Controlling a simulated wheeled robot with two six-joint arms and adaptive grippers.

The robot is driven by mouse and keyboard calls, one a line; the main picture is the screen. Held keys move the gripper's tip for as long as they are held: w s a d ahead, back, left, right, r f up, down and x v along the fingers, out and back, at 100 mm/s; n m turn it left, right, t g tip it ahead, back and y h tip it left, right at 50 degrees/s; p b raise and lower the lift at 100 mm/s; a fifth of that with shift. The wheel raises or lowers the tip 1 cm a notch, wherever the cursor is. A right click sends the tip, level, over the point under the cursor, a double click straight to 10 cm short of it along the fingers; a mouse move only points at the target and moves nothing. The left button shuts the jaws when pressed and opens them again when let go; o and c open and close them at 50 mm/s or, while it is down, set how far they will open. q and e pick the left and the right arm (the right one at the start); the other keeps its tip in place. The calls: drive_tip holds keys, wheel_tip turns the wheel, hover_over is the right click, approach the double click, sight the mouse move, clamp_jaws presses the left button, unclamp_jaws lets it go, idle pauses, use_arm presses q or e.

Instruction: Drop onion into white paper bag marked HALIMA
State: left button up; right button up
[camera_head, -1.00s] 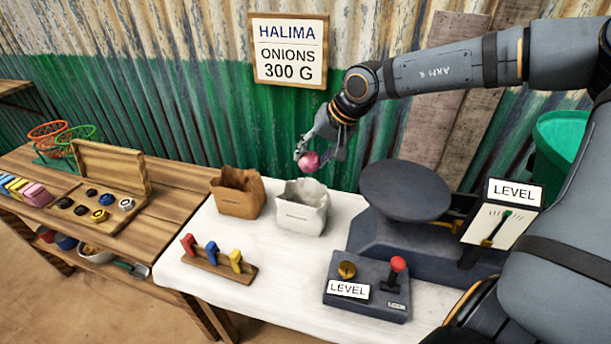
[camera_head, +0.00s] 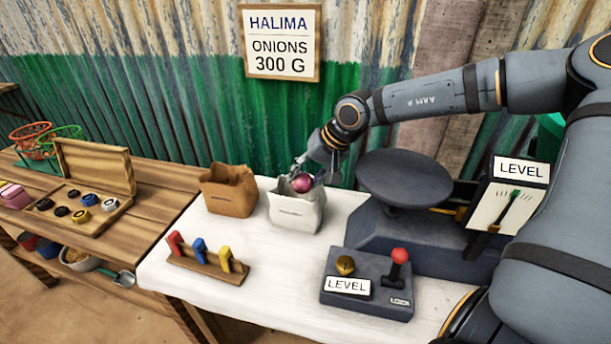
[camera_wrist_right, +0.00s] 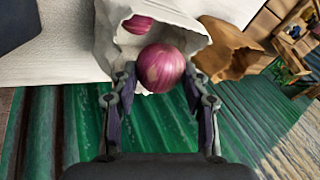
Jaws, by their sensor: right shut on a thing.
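A red-purple onion (camera_head: 302,183) is held in my right gripper (camera_head: 308,178), at the mouth of the white paper bag (camera_head: 296,214). In the right wrist view the onion (camera_wrist_right: 161,68) sits between the fingertips of the right gripper (camera_wrist_right: 162,80), over the open white bag (camera_wrist_right: 108,45). Another onion (camera_wrist_right: 137,24) shows inside that bag. The bag stands upright on the white-covered table; the mark on its front is too small to read. A sign (camera_head: 281,42) behind reads HALIMA, ONIONS 300 G. My left gripper is not in view.
A brown paper bag (camera_head: 229,190) stands just left of the white one. A scale with a dark round pan (camera_head: 404,177) stands to the right. A control box (camera_head: 367,290) with a red-knobbed lever and a rack of coloured pieces (camera_head: 208,262) are in front.

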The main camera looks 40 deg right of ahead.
sight(305, 175)
drive_tip(key=shift+f, duration=0.1)
drive_tip(key=o, duration=1.2)
wheel_tip(305, 175, up, 10)
drive_tip(key=shift+r, duration=0.1)
idle(0.3)
